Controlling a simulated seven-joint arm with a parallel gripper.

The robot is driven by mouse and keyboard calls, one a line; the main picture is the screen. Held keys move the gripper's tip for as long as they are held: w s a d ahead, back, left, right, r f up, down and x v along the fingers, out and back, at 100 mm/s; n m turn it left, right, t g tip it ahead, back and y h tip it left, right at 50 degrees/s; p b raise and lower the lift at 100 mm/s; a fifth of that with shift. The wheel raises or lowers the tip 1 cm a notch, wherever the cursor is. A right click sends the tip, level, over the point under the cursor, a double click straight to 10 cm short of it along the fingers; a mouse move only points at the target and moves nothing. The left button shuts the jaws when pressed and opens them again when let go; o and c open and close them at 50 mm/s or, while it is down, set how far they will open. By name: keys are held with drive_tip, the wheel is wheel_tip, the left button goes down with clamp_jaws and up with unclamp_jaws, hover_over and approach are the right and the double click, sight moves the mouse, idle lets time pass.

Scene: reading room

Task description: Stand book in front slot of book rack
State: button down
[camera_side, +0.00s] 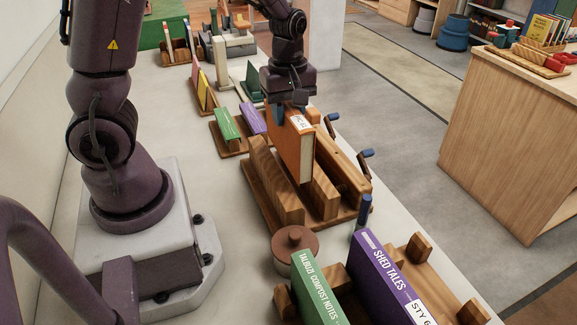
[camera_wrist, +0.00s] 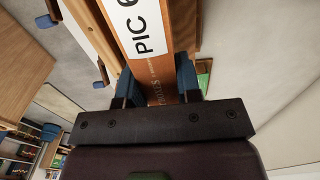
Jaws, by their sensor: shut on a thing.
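An orange book (camera_side: 293,145) with a white label is upright in my gripper (camera_side: 291,113). In the wrist view my gripper (camera_wrist: 160,90) has its blue fingers on both sides of the book's spine (camera_wrist: 157,62), whose label begins "PIC". The wooden book rack (camera_side: 272,178) is under the book and has several upright slats on a base. The book's lower end shows between the left block and a middle slat. I cannot tell whether it touches the rack's floor. Part of the book's top is hidden by the fingers.
A brown lidded pot (camera_side: 294,243) stands close in front of the rack. Blue-ended handles (camera_side: 365,153) stick out at its right. A green book (camera_side: 315,285) and a purple book (camera_side: 383,275) stand in a nearer rack. Smaller racks with books stand behind, at the left.

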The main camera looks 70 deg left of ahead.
wheel_tip(320, 180, up, 8)
drive_tip(key=shift+r, duration=0.2)
drive_tip(key=w+d+r, duration=0.1)
drive_tip(key=w+d, duration=0.5)
drive_tip(key=d, duration=0.4)
drive_tip(key=w+d+r, duration=0.1)
drive_tip(key=w+d, duration=0.6)
drive_tip(key=d, duration=0.2)
drive_tip(key=d+f, duration=0.2)
drive_tip(key=d, duration=1.4)
wheel_tip(320, 180, down, 9)
drive_tip(key=shift+a, duration=0.25)
drive_tip(key=shift+f, duration=0.65)
drive_tip(key=shift+f, duration=1.4)
